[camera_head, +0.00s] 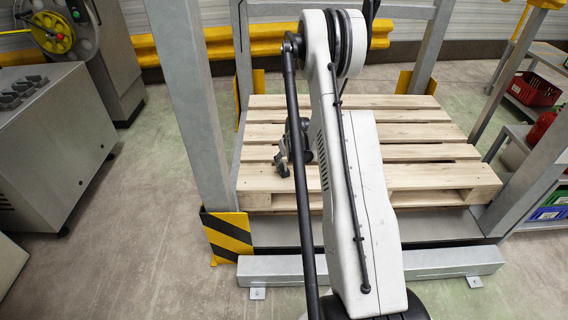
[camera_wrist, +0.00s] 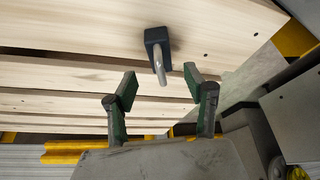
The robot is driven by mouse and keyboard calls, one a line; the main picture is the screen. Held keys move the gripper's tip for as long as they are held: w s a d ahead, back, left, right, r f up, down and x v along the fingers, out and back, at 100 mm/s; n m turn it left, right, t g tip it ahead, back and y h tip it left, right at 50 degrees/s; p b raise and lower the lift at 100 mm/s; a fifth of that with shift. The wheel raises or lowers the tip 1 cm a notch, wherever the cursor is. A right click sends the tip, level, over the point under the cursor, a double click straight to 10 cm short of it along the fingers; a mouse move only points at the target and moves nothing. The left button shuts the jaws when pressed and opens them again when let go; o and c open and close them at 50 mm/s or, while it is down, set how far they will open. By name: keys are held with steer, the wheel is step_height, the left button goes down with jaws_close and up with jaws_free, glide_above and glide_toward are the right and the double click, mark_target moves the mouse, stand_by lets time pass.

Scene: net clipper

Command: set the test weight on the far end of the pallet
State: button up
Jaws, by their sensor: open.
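The wooden pallet (camera_head: 420,152) lies on a grey base inside the metal frame. In the wrist view, the test weight is a small dark block (camera_wrist: 156,37) with a pale metal loop handle (camera_wrist: 159,70), on the pallet's light boards (camera_wrist: 75,75). My gripper (camera_wrist: 160,80) is open, with its green-padded fingers apart to either side of the loop's end. The loop is not gripped; I cannot tell whether the fingertips are level with it. In the head view, my gripper (camera_head: 281,163) is low over the pallet's left part, partly hidden by my arm. The weight cannot be made out there.
Grey frame posts (camera_head: 193,110) stand at the pallet's corners, with a striped guard (camera_head: 228,236) at the front left. A yellow barrier (camera_head: 256,42) runs behind. A grey machine (camera_head: 55,140) is left; a shelf with a red crate (camera_head: 534,88) is right. The pallet's visible boards are clear.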

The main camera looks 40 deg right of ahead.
steer(key=s+a+r+n, duration=0.1)
steer(key=s+a+r, duration=0.1)
steer(key=a+r, duration=0.65)
steer(key=s+a+r+t, duration=0.15)
steer(key=a+r, duration=0.45)
steer(key=r, duration=0.6)
steer(key=s+a+r+n+g, duration=0.1)
steer(key=s+a+r, duration=0.1)
steer(key=a+r, duration=0.7)
steer(key=s+a+r+t, duration=0.1)
steer(key=s+a+r, duration=0.3)
steer(key=s+a, duration=0.4)
steer(key=s+a+r+n+t+y, duration=0.1)
steer(key=s+a+r, duration=0.3)
steer(key=s+a, duration=0.5)
steer(key=s, duration=0.5)
steer(key=shift+s+r+n+p, duration=0.2)
steer(key=shift+n+p, duration=0.1)
steer(key=shift+p, duration=0.1)
step_height(320, 180, up, 9)
steer(key=p, duration=0.9)
steer(key=shift+r, duration=0.2)
steer(key=shift+f, duration=0.1)
steer(key=shift+c, duration=0.5)
